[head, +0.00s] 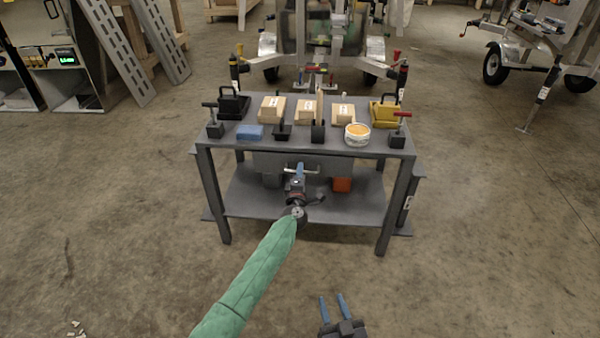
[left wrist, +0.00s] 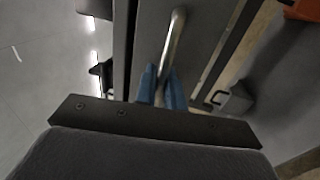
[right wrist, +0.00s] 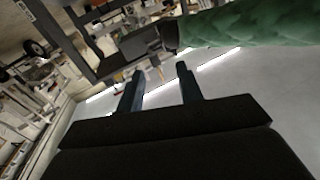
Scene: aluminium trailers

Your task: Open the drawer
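The drawer (head: 265,161) is a dark grey box under the tabletop of a grey workbench (head: 205,170). Its metal bar handle (left wrist: 177,38) runs between the blue fingers of my left gripper (left wrist: 161,88) in the left wrist view. The fingers are close together on the bar. In the head view my left gripper (head: 300,170) is at the drawer front and hides part of it. I cannot tell whether the drawer stands slightly out. My right gripper (head: 332,308) is open and empty, low over the floor in front of the bench; its fingers (right wrist: 158,92) are wide apart in the right wrist view.
The tabletop holds cardboard boxes (head: 305,110), a blue block (head: 250,132), a round tub (head: 357,134), dark and yellow bins (head: 385,113) and clamps. An orange bin (head: 342,184) sits on the lower shelf. Trailers stand behind.

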